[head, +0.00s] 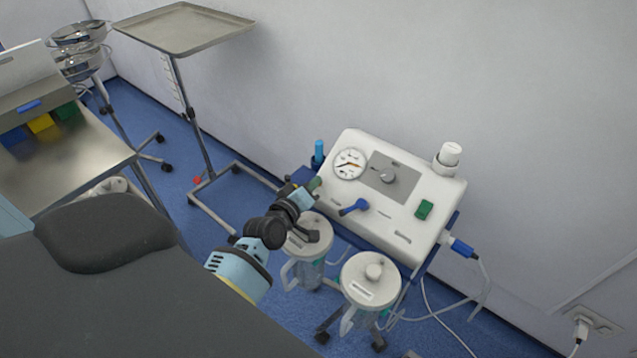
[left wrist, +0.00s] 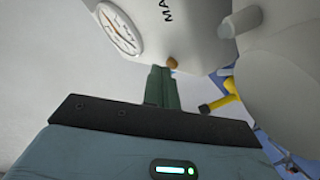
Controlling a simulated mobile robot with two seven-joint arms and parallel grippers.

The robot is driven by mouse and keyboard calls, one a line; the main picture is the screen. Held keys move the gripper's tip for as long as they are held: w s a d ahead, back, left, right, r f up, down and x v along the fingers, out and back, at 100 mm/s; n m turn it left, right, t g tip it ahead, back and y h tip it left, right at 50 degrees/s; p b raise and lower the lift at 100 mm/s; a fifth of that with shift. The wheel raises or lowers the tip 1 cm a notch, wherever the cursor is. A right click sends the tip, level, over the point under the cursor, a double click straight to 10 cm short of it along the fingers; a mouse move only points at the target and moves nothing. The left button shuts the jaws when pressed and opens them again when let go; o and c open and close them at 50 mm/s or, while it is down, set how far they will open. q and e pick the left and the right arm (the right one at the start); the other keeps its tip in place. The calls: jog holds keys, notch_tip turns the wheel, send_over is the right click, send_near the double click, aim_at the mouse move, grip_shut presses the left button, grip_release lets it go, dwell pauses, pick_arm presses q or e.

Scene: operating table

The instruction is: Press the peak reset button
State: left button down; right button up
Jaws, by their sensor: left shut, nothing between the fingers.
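The white suction unit (head: 413,250) with a round gauge (head: 349,163) stands on a blue-framed cart by the wall. My left gripper (head: 316,184) is shut and empty, its fingertips at the unit's left front edge below the gauge. In the left wrist view, the shut dark green fingers (left wrist: 162,85) point at a small brown round button (left wrist: 172,63) on the unit's face, below the gauge (left wrist: 119,28). The fingertips look very close to it; I cannot tell whether they touch. No label confirms it as the peak reset button. My right gripper is not in view.
A blue lever (head: 353,207) and a green switch (head: 424,209) are on the unit. Two lidded jars, one the front jar (head: 371,279), hang before it. A dark padded table (head: 110,300) fills the lower left. A tray stand (head: 185,28) stands behind.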

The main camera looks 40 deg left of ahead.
pick_arm(q)
jog(key=shift+w+f, duration=0.15)
jog(key=shift+f, duration=0.05)
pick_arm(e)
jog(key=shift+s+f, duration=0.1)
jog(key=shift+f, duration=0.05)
pick_arm(q)
jog(key=shift+r, duration=0.1)
dwell(0.5)
jog(key=shift+s+r+p, duration=0.5)
jog(key=shift+r+p, duration=0.05)
jog(key=shift+p, duration=0.05)
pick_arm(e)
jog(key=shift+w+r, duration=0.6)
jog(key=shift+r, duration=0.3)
